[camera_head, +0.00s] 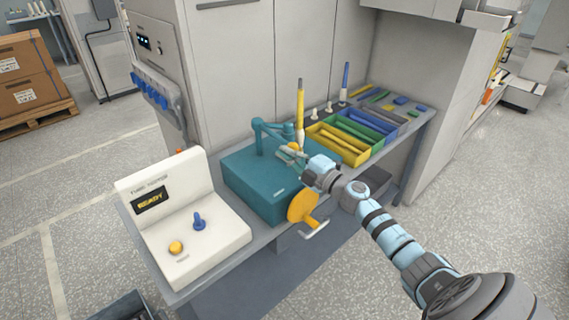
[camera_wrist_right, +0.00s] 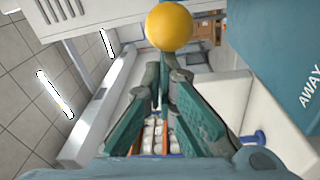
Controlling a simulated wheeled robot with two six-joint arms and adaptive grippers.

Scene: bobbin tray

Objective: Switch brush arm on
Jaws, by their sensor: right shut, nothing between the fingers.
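A teal machine box (camera_head: 262,178) stands in the middle of the bench, with a jointed teal arm (camera_head: 272,127) on top. A yellow disc with a crank handle (camera_head: 303,206) is on its front. My right gripper (camera_head: 290,151) is above the box top, close to the teal arm; I cannot tell if they touch. In the right wrist view its fingers (camera_wrist_right: 162,72) are shut and empty. A yellow ball (camera_wrist_right: 170,27) shows just beyond the fingertips. The teal surface marked AWAY (camera_wrist_right: 297,90) is at the right. My left gripper is not in view.
To the right are a yellow tray (camera_head: 330,155), more coloured trays and upright bobbins. Cabinets stand close behind.

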